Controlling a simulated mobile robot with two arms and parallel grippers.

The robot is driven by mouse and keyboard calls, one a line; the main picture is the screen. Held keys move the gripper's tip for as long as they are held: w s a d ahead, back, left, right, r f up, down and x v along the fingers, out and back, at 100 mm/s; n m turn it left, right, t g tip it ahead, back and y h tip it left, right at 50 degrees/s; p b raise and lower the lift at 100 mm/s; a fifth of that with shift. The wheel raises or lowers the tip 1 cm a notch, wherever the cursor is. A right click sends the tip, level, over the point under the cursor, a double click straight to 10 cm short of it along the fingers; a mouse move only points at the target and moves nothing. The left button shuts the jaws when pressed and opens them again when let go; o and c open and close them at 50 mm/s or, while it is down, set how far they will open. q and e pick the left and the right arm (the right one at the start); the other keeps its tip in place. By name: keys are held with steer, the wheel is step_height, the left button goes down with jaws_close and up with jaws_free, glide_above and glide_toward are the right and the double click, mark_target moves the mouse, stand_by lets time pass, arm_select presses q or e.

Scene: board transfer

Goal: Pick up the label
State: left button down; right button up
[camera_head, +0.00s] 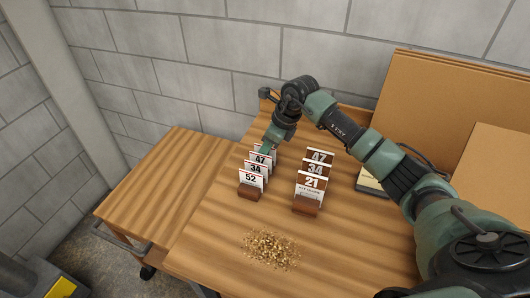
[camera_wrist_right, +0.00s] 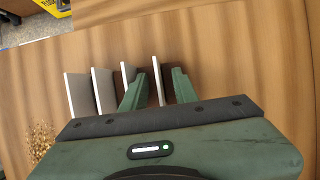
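A row of white labels with black numbers in brown holders stands upright on the wooden table. The front one reads 52 (camera_head: 250,180), then 34 (camera_head: 257,168) and 47 (camera_head: 262,158). My right gripper (camera_head: 268,148) is at the back end of this row, pointing down. In the right wrist view, its two green fingers (camera_wrist_right: 159,88) stand apart on either side of the rearmost white label (camera_wrist_right: 158,75), with gaps visible. The lower part of that label is hidden by the gripper body. My left gripper is not in view.
A second row has brown labels, the front numbered one reading 21 (camera_head: 311,182), with a white card before it. A pile of golden bits (camera_head: 270,249) lies in front. Cardboard sheets (camera_head: 440,105) lean at the right back.

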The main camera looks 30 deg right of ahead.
jaws_close()
steer(key=shift+r, duration=0.1)
